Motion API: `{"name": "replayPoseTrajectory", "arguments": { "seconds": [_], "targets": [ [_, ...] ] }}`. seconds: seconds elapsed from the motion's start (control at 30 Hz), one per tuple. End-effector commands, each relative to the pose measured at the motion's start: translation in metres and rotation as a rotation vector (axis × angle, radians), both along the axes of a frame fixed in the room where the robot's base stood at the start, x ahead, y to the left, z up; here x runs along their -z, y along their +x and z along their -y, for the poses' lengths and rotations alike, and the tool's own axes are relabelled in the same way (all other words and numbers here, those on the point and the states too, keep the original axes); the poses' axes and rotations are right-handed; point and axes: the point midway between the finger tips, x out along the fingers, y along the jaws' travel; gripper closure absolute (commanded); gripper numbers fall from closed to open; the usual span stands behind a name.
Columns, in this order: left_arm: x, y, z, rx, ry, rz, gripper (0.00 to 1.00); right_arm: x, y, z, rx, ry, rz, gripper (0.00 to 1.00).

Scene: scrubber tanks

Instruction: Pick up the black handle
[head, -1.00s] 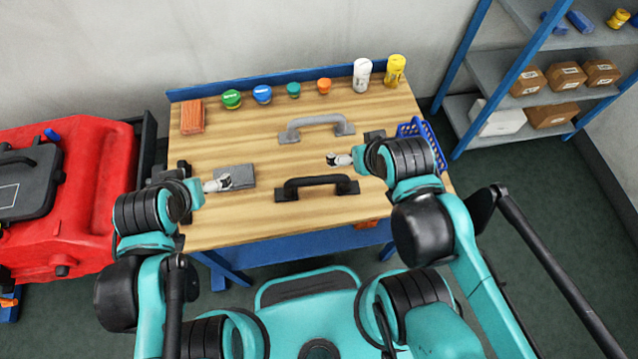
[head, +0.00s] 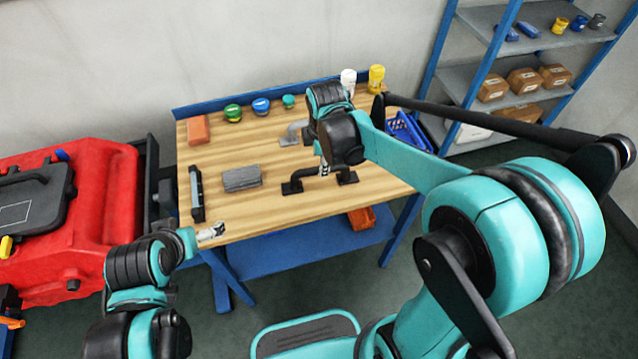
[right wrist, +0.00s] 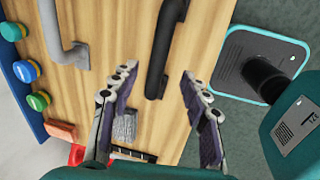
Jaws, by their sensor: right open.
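The black handle (head: 300,177) lies on the wooden tabletop near its front edge, right of the grey block (head: 241,178). In the head view my right arm hides its middle. In the right wrist view the black handle (right wrist: 163,48) runs down from the top edge, with its lower foot just beyond and between my fingertips. My right gripper (right wrist: 158,74) is open and empty, and above the table. In the head view the right gripper (head: 324,160) is mostly hidden by its wrist. My left gripper (head: 211,233) is at the table's front left corner, too small to read.
A grey handle (head: 291,136) lies behind the black one, partly hidden by my right arm. Coloured lids, a white bottle (head: 348,82) and a yellow bottle (head: 376,78) line the back. A blue basket (head: 408,132) is at the right edge.

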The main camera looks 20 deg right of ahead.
Motion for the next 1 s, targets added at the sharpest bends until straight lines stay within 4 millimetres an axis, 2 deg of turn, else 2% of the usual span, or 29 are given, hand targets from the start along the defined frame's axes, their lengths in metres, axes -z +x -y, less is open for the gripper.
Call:
{"name": "replayPoseTrajectory", "arguments": {
  "seconds": [0.1,0.33,0.53,0.8,0.83,0.9,1.0],
  "targets": [
    [0.007,0.0,0.0,0.0,0.0,0.0,0.0,0.016,0.003,0.0,-0.004,-0.001,-0.001,0.54],
    [0.019,0.0,0.0,0.0,0.0,0.0,0.0,0.038,0.008,0.002,-0.001,0.0,0.0,0.54],
    [0.036,0.0,0.0,0.0,0.0,0.0,0.0,0.069,0.014,0.004,0.0,0.0,0.0,0.54],
    [0.035,0.0,0.0,0.0,0.0,0.0,0.0,0.072,0.016,0.004,0.0,0.0,0.0,0.54],
    [0.035,0.0,0.0,0.0,0.0,0.0,0.0,0.072,0.016,0.004,0.0,0.0,0.0,0.59],
    [0.035,0.0,0.0,0.0,0.0,0.0,0.0,0.072,0.016,0.004,0.0,0.0,0.0,0.78],
    [0.035,0.0,0.0,0.0,0.0,0.0,0.0,0.072,0.016,0.004,0.0,0.0,0.0,1.0]
  ]
}}
